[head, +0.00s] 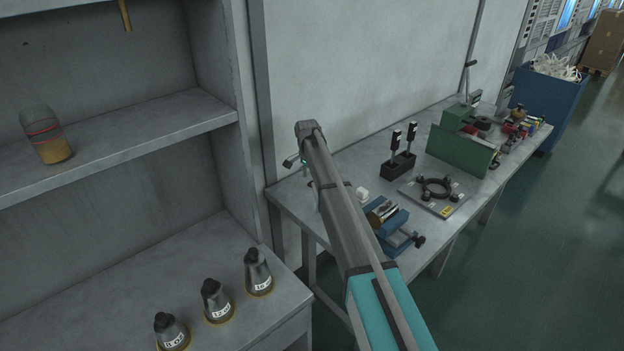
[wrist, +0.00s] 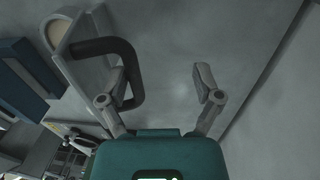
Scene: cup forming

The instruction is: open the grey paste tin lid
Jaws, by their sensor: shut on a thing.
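In the wrist view, a grey body with a pale round face (wrist: 60,35) is at upper left, and a dark curved handle (wrist: 128,62) loops out from it to my left finger. I cannot tell whether this is the grey paste tin; its lid is not clearly made out. In the head view, my arm reaches to the bench's near left end and hides most of the gripper.
At left, a shelf unit holds a jar (head: 46,135) and several labelled grey bottles (head: 216,303). A wall stands behind the bench.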

